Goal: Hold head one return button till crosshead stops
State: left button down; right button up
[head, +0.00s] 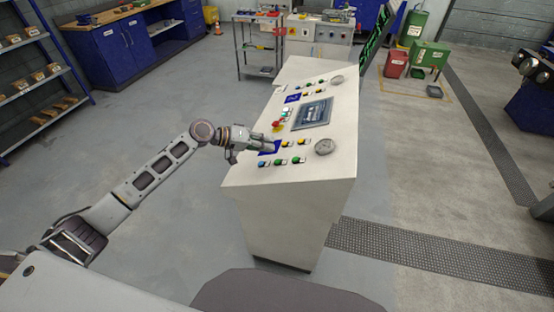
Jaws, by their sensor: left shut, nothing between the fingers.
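A pale control console (300,205) stands in the middle of the head view, with buttons, gauges and a screen on its sloped top. My left gripper (272,145) is shut and empty, over the near-left part of the panel by a blue label plate (265,152). Beside its fingertips are two yellow buttons, one nearer (287,143) and one farther right (303,142). A front row has a blue button (262,162) and green buttons (279,162). I cannot tell which is the return button or whether the fingers touch one. The crosshead cannot be made out. My right gripper is out of view.
A red stop button (276,124) on yellow, a screen (312,114) and a round gauge (324,147) lie near the gripper. A second button group is at the panel's far end. Open grey floor (150,110) lies left of the console; shelves (35,75) stand farther left.

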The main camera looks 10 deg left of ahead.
pick_arm(q)
jog(key=shift+a+r+p, duration=0.2)
jog(key=shift+a+r, duration=0.05)
jog(key=shift+r, duration=0.2)
jog(key=shift+a+r+p, duration=0.2)
jog(key=shift+r, duration=0.25)
jog(key=shift+w, duration=0.1)
